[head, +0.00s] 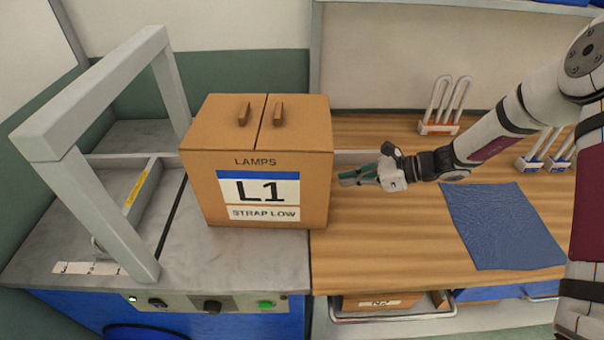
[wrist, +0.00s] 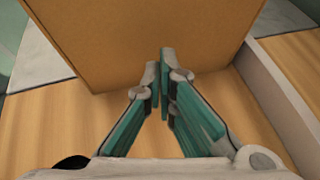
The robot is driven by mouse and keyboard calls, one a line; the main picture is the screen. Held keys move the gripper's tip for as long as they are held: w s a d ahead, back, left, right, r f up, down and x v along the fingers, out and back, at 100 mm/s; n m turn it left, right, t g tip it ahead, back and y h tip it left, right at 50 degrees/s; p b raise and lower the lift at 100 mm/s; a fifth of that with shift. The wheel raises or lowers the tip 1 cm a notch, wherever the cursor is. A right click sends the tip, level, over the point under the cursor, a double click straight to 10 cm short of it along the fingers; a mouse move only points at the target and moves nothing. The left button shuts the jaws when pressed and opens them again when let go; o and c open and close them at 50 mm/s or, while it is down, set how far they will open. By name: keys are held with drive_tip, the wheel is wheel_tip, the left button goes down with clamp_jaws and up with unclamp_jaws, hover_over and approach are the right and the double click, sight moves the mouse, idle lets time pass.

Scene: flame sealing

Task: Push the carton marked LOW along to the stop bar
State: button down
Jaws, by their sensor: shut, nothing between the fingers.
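The brown carton (head: 213,168) marked "LAMPS", "L1" and "STRAP LOW" stands upright in the head view, mostly on the grey metal top, its right edge at the seam with the wooden bench. Two brown tabs stand up from its lid. My gripper (head: 343,180) is shut and empty, low at the carton's right side. In the wrist view the closed teal fingertips (wrist: 164,60) point at the carton's plain side (wrist: 120,40); whether they touch it I cannot tell. A grey bar with a yellow strip (head: 142,190), perhaps the stop bar, lies left of the carton, apart from it.
A grey arch frame (head: 100,95) spans the metal top (head: 205,255) at the left. A low rail (wrist: 275,95) runs along the bench beside my gripper. A blue cloth (head: 505,225) and racks with white loops (head: 440,125) are on the wooden bench at the right.

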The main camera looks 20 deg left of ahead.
drive_tip(key=shift+s+a+p, duration=0.45)
drive_tip(key=shift+s+a, duration=0.45)
drive_tip(key=shift+a, duration=2.55)
drive_tip(key=shift+s+a+p, duration=0.45)
drive_tip(key=shift+s+a, duration=0.4)
drive_tip(key=shift+a, duration=2.6)
drive_tip(key=shift+s+a+p, duration=0.45)
drive_tip(key=shift+s+a, duration=0.45)
drive_tip(key=shift+a, duration=2.55)
drive_tip(key=shift+w+d, duration=0.3)
drive_tip(key=shift+d, duration=0.7)
drive_tip(key=shift+w+d, duration=0.25)
drive_tip(key=shift+d, duration=0.7)
drive_tip(key=shift+w+d, duration=0.3)
drive_tip(key=shift+d, duration=0.7)
